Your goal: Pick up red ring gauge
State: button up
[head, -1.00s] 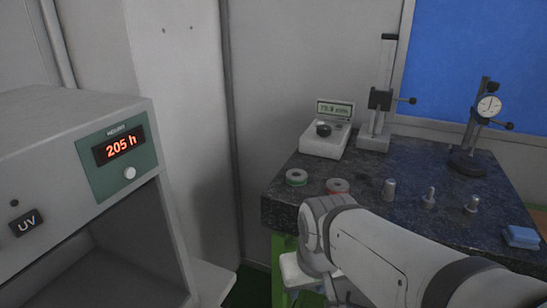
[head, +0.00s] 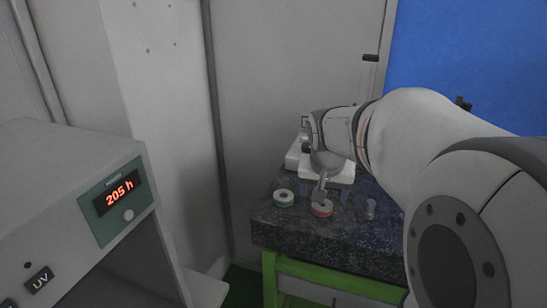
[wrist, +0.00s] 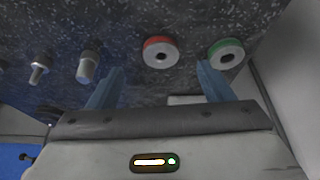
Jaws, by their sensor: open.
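The red ring gauge (head: 321,212) lies flat near the front edge of the dark granite plate, partly hidden behind my gripper in the head view. In the wrist view the red ring gauge (wrist: 149,46) has a grey face, a red rim and a dark hole. My gripper (head: 324,190) is above the plate, near the red ring. In the wrist view my gripper (wrist: 159,82) has two blue fingers spread wide and empty. The red ring appears beyond the fingertips, between them sideways. The exact height gap cannot be told.
A green ring gauge (head: 283,203) lies left of the red one, near one finger's line in the wrist view. Metal plug gauges (wrist: 88,62) stand on the other side. The granite plate (head: 300,230) sits on a green frame. A UV cabinet (head: 70,215) stands at left.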

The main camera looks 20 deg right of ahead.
aim_at(322, 207)
jog(key=p+x, duration=0.1)
jog(key=x, duration=0.2)
jog(key=w+p+x, duration=0.1)
jog(key=x, duration=0.3)
jog(key=shift+d, duration=0.25)
jog(key=shift+c, duration=0.5)
jog(key=c, duration=1.2)
